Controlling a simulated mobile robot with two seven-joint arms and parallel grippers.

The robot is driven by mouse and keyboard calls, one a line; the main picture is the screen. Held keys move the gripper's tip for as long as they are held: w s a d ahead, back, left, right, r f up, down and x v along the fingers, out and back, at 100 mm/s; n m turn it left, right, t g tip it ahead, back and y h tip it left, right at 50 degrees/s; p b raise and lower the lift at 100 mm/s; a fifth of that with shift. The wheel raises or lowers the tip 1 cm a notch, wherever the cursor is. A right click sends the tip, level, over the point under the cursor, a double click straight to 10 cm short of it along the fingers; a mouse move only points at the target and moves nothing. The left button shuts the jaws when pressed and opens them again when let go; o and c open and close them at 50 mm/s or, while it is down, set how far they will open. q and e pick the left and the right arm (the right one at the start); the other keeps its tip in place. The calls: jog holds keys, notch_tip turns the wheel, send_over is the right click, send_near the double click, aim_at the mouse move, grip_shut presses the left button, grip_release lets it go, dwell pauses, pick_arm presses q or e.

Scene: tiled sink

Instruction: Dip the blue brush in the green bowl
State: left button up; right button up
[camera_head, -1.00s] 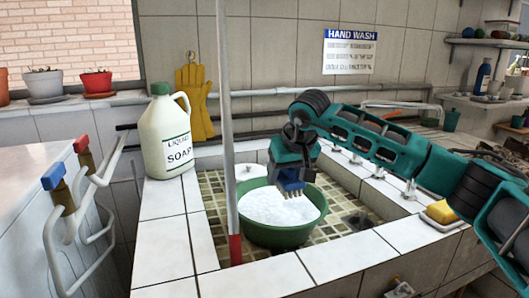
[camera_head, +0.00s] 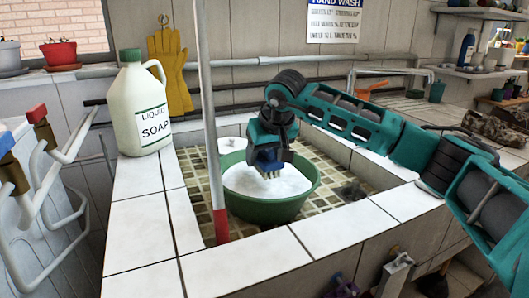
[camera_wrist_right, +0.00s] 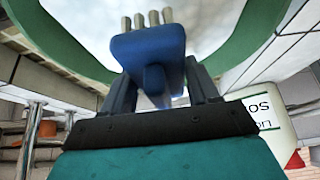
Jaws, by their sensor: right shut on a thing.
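My right gripper (camera_head: 268,153) is shut on the blue brush (camera_head: 272,163), over the green bowl (camera_head: 265,211). The bowl stands in the tiled sink and holds white suds (camera_head: 260,182). The brush's pale bristles point down toward the suds at the bowl's middle; I cannot tell if they touch. In the right wrist view the blue brush (camera_wrist_right: 150,50) sits between the fingers (camera_wrist_right: 155,88), with the green rim (camera_wrist_right: 255,35) curving around it. My left gripper is out of view.
A soap jug (camera_head: 141,112) stands on the tiled ledge (camera_head: 135,200) left of the sink. An upright white pole with a red foot (camera_head: 221,226) stands close to the bowl's left side. Yellow gloves (camera_head: 168,70) hang behind.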

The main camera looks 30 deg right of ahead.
notch_tip(320, 180, down, 5)
jog(key=shift+f+b, duration=0.15)
jog(key=shift+b, duration=1)
jog(key=shift+f, duration=0.55)
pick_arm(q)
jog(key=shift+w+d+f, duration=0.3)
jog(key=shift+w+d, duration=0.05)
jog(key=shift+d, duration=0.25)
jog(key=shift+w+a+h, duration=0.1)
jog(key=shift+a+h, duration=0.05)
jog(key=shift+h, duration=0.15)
pick_arm(e)
jog(key=shift+r, duration=0.1)
